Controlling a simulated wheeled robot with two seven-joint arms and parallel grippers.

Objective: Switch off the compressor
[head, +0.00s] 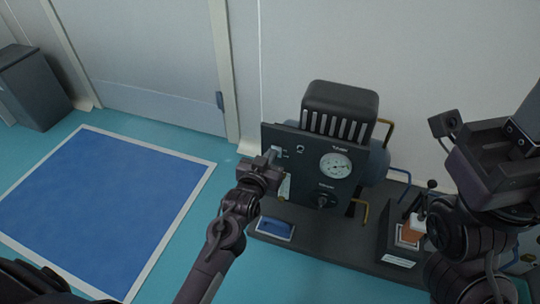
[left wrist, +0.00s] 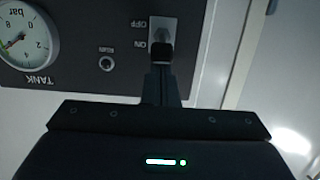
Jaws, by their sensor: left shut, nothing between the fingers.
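The compressor stands against the wall, with a dark front panel (head: 312,185), a round tank gauge (head: 335,166) and a black ribbed top (head: 340,108). In the left wrist view the panel is upside down, with the gauge (left wrist: 27,38) at left. Its switch plate (left wrist: 163,24) carries OFF and ON labels. My left gripper (head: 272,160) is shut and empty at the panel's upper left. In the wrist view its fingertips (left wrist: 160,68) are at the switch, by the ON label. The lever is mostly hidden, so contact and position are unclear. My right gripper (head: 500,165) is at right, its fingers unclear.
The compressor's dark base (head: 320,250) holds a blue tray-like item (head: 276,228) at the front left. A small box with a lever (head: 432,185) stands at right, partly behind my right arm. A blue floor mat (head: 95,210) and a grey bin (head: 33,87) are at left.

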